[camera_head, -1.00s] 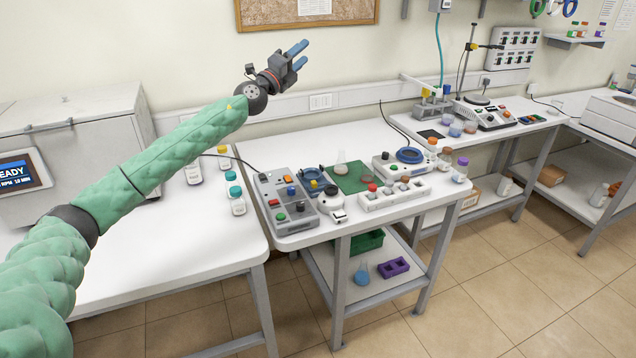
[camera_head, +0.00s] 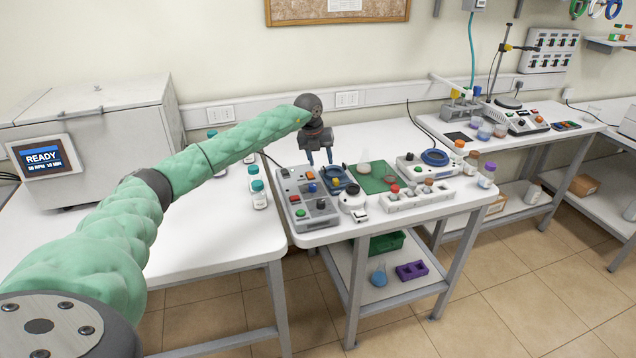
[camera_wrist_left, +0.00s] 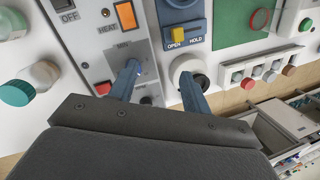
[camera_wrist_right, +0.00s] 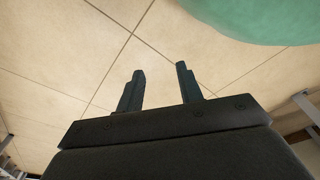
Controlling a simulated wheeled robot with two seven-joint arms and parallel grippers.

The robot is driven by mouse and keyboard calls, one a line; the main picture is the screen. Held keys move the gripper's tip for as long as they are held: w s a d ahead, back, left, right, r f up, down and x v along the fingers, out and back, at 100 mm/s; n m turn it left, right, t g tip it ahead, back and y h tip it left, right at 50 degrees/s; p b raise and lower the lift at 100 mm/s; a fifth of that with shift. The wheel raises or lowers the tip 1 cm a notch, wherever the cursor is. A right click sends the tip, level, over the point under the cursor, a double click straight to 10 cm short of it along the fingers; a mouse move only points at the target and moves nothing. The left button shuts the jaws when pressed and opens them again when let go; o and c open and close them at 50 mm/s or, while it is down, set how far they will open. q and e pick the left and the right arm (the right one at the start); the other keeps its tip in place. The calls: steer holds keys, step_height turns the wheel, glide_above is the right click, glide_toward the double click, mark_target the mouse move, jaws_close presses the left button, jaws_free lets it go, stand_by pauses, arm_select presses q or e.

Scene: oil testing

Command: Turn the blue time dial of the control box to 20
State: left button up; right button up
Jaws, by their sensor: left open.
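The grey control box (camera_head: 303,212) stands at the left end of the middle table, with several coloured buttons and knobs on top. Its small blue dial (camera_head: 312,187) shows in the head view; in the left wrist view a finger covers most of it, and its setting cannot be read. My left gripper (camera_head: 320,163) is open and empty, pointing down above the back right of the box. In the left wrist view its fingers (camera_wrist_left: 160,74) straddle the box's right edge, one over the dial area. My right gripper (camera_wrist_right: 160,68) is open and empty above the floor.
A large machine (camera_head: 95,130) is at the left.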

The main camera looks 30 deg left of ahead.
mark_target(312, 184)
arm_select(q)
steer(key=s+g, duration=0.1)
steer(key=s, duration=0.1)
steer(key=s+a+n+g, duration=0.1)
steer(key=shift+s+a+f+y, duration=0.15)
steer(key=shift+s+f+y, duration=0.05)
steer(key=shift+s+y, duration=0.2)
steer(key=shift+w+f+p, duration=0.1)
steer(key=shift+f+p, duration=0.35)
steer(key=shift+f, duration=0.2)
steer(key=shift+w+f+p, duration=0.1)
steer(key=shift+f+p, duration=1.35)
steer(key=shift+f, duration=1.85)
arm_select(e)
steer(key=s+d+f, duration=0.2)
steer(key=s+f, duration=0.1)
steer(key=s, duration=0.3)
arm_select(q)
steer(key=c, duration=1)
arm_select(e)
steer(key=shift+s, duration=0.15)
